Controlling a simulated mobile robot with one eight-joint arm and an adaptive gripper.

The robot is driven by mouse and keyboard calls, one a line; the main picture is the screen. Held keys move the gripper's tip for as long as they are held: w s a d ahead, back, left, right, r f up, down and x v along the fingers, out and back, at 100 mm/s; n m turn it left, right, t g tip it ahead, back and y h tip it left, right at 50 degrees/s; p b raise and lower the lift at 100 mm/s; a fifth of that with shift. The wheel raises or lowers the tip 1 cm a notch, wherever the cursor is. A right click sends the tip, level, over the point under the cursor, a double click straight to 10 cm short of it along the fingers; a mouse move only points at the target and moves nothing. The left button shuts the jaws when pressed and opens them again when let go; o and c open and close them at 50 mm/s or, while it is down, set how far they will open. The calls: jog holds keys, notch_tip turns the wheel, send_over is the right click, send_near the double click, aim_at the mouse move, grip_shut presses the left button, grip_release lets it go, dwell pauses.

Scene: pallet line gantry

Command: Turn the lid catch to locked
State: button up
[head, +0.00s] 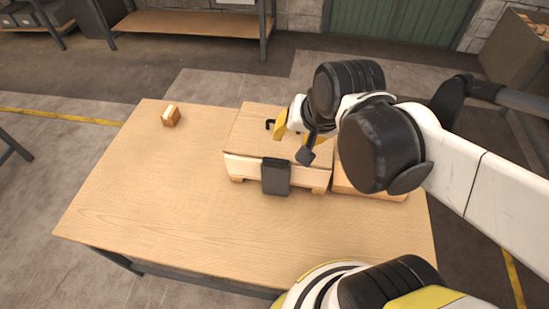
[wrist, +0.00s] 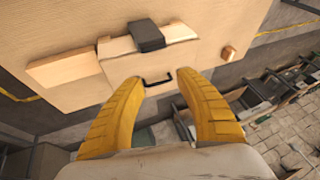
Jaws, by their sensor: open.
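A pale wooden box (head: 240,164) with a flat lid (head: 247,133) stands on the table. The lid looks closed. A dark grey catch (head: 276,177) hangs over the middle of its front face; it also shows in the wrist view (wrist: 147,36). A black bar handle (wrist: 157,80) is on the lid's far side from the catch. My gripper (wrist: 160,77) is open and empty, its yellow fingers above the lid near the handle. The handle appears between the fingertips in the wrist view; I cannot tell how far below. The arm hides the lid's right part in the head view.
The box stands on a wooden table (head: 150,190). A small wooden block (head: 170,115) lies at the far left. A flat wooden piece (head: 370,192) lies right of the box, partly behind my arm. The table's left and front are clear.

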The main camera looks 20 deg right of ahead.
jog(key=w+d+f+m+g+y+p, duration=0.1)
jog(key=w+f+m+g, duration=0.1)
jog(key=w+f+m, duration=0.5)
jog(key=m+g+y+p, duration=0.1)
jog(key=m+y, duration=0.1)
jog(key=m, duration=1)
send_near(275, 160)
jog(key=b+x, duration=0.3)
jog(key=x, duration=0.7)
jog(key=shift+w+f, duration=0.15)
jog(key=shift+w, duration=0.05)
grip_shut()
